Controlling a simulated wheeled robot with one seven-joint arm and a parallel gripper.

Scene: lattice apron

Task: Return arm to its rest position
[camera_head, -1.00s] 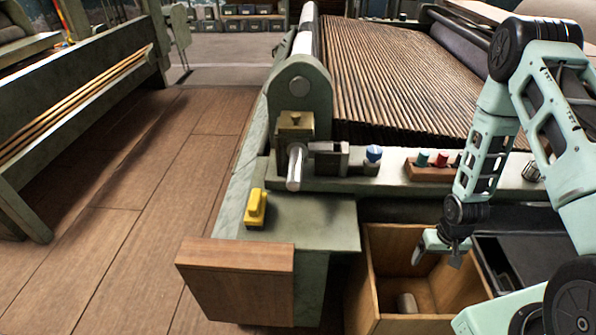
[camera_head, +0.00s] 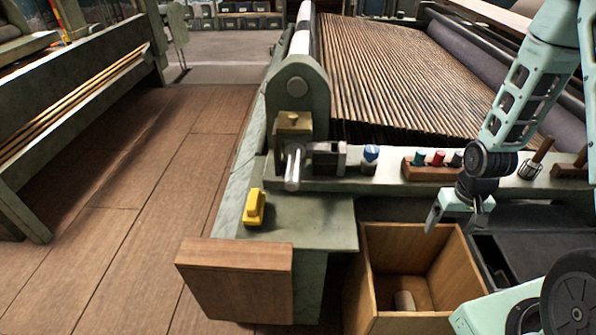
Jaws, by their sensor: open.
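My arm's light green links come down from the upper right of the head view. My gripper (camera_head: 452,222) hangs at the arm's lower end, pointing down, open with nothing between its fingers. It is above the back right part of an open wooden box (camera_head: 459,262), clear of its floor. A small pale cylinder (camera_head: 404,301) lies inside the box near the front, well below the gripper.
A green machine end with a yellow block (camera_head: 254,207) stands left of the box. Colored knobs on a wooden block (camera_head: 430,172) sit behind the gripper on the rail. A dark tray (camera_head: 545,255) lies right of the box. Wooden floor (camera_head: 150,190) at left is clear.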

